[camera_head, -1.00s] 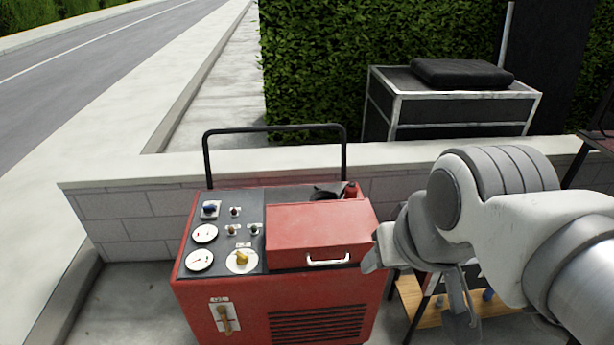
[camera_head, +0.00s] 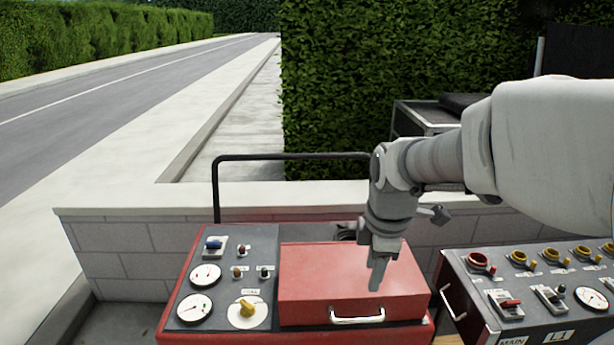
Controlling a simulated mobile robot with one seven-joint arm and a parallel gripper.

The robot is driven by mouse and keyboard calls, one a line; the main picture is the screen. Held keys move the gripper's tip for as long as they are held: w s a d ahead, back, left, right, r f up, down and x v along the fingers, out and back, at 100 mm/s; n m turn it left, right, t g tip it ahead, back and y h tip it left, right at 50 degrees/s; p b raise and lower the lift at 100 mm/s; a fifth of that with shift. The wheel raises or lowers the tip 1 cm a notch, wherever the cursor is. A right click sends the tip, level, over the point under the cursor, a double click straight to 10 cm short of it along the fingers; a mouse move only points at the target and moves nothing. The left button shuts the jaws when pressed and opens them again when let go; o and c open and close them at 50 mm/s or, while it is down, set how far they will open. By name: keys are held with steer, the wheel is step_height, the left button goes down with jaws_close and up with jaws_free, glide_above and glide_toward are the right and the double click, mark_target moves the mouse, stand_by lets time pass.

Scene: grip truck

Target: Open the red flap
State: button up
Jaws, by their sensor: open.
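The red flap (camera_head: 335,276) is a box-shaped lid on the right half of the top of the red machine (camera_head: 190,255). It looks closed. A pale handle (camera_head: 357,316) is on its front edge. My gripper (camera_head: 376,284) hangs fingers down in front of or over the flap's right part, behind the handle in the picture. I see it edge-on, and I cannot tell whether it touches the flap. It is open, with nothing seen in it.
A panel with gauges and a yellow knob (camera_head: 247,308) lies left of the flap. A black bar (camera_head: 290,157) rises behind the machine, before a low wall (camera_head: 135,233). A second control box (camera_head: 520,285) stands close on the right.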

step_height(320, 180, down, 2)
steer(key=w+n, duration=0.1)
steer(key=w, duration=0.1)
steer(key=b, duration=0.6)
glide_toward(357, 319)
steer(key=shift+n, duration=0.3)
steer(key=x, duration=0.8)
jaws_close()
stand_by(0.3)
